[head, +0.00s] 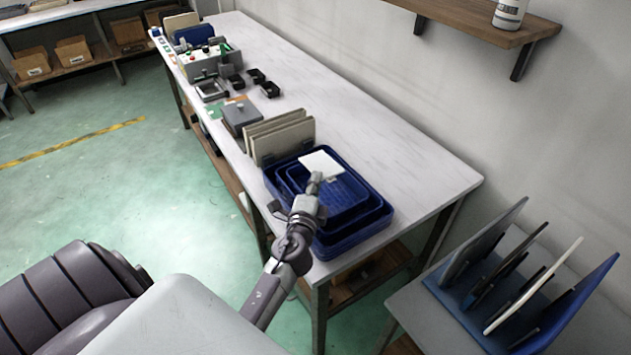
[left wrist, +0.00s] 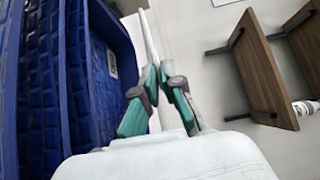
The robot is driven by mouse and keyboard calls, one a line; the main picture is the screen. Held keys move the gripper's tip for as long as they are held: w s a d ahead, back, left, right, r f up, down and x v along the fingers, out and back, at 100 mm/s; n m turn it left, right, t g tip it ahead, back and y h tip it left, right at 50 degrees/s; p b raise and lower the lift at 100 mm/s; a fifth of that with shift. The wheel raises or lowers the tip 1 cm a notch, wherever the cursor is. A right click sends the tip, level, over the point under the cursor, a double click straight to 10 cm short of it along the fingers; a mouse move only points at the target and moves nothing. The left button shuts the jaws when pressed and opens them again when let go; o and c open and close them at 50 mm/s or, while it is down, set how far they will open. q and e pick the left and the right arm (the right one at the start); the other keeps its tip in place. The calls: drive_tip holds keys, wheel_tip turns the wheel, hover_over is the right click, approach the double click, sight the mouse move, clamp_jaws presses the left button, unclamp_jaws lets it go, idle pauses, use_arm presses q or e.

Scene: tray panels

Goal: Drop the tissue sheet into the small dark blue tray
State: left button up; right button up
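The tissue sheet (head: 322,163) is a thin white square. In the head view it shows over the far part of the small dark blue tray (head: 348,194), which sits within a larger blue tray (head: 374,220) at the bench's near end. My left gripper (head: 316,179) is shut on the sheet's near edge. In the left wrist view the teal-padded fingers (left wrist: 160,72) close together on the sheet (left wrist: 149,40), seen nearly edge-on, with the blue trays (left wrist: 95,70) to the left. The sheet looks held above the tray; the exact gap is unclear. My right gripper is not in view.
Several beige panels (head: 280,138) stand upright just behind the trays. The bench (head: 400,140) is clear to the right. A rack of upright panels (head: 520,285) stands at lower right. A wooden wall shelf (head: 480,18) holds a white bottle (head: 510,12).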

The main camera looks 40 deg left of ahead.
use_arm(q)
drive_tip(key=o, duration=0.4)
drive_tip(key=v, duration=1.2)
drive_tip(key=shift+a, duration=0.1)
